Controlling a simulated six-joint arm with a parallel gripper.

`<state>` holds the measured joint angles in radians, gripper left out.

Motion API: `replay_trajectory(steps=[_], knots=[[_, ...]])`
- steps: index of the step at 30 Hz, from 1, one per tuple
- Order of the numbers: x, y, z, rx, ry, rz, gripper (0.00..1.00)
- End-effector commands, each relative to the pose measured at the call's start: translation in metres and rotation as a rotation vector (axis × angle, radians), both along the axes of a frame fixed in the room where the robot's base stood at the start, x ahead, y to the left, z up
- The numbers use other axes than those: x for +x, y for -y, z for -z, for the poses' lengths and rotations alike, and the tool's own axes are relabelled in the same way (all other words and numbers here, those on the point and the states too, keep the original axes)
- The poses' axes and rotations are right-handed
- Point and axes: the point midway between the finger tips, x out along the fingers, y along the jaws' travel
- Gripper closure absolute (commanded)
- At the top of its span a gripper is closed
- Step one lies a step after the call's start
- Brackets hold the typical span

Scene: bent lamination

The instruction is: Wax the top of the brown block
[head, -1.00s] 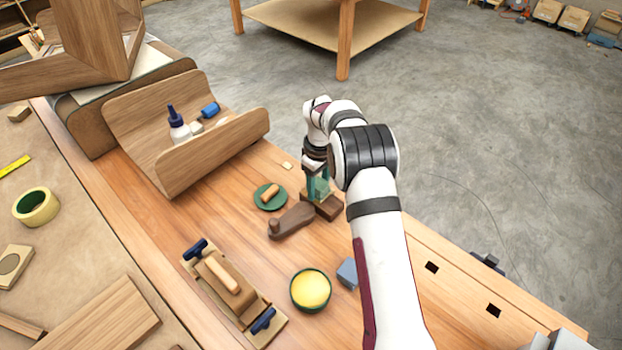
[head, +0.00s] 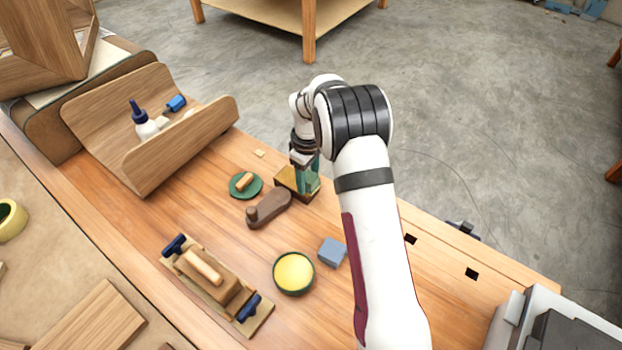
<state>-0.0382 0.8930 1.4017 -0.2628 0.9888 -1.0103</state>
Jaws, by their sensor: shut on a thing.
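The brown block (head: 285,190) sits on the wooden bench near its far edge, partly hidden by my gripper. A yellowish tone shows on the left part of its top. My gripper (head: 306,180) points down over the block, its teal fingers shut on a small greenish piece. The piece is low over the block's right part; whether it touches the top cannot be told. A round dark-green tin (head: 294,272) with a yellow filling stands open on the bench to the front.
A brown wooden tool (head: 268,208) and a green disc (head: 245,185) with a wooden handle lie left of the block. A blue-grey block (head: 332,252) is by the tin. A clamped wooden stack (head: 215,280) lies front left; a curved wooden piece (head: 150,125) holds a bottle (head: 143,120).

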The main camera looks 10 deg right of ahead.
Motion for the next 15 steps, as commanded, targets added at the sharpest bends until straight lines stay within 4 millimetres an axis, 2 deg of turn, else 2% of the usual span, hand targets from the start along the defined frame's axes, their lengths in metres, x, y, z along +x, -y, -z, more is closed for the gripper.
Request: replay_trajectory(steps=[15], knots=[[0.034, -0.033, 0.0, -0.001, 0.001, -0.001, 0.9]])
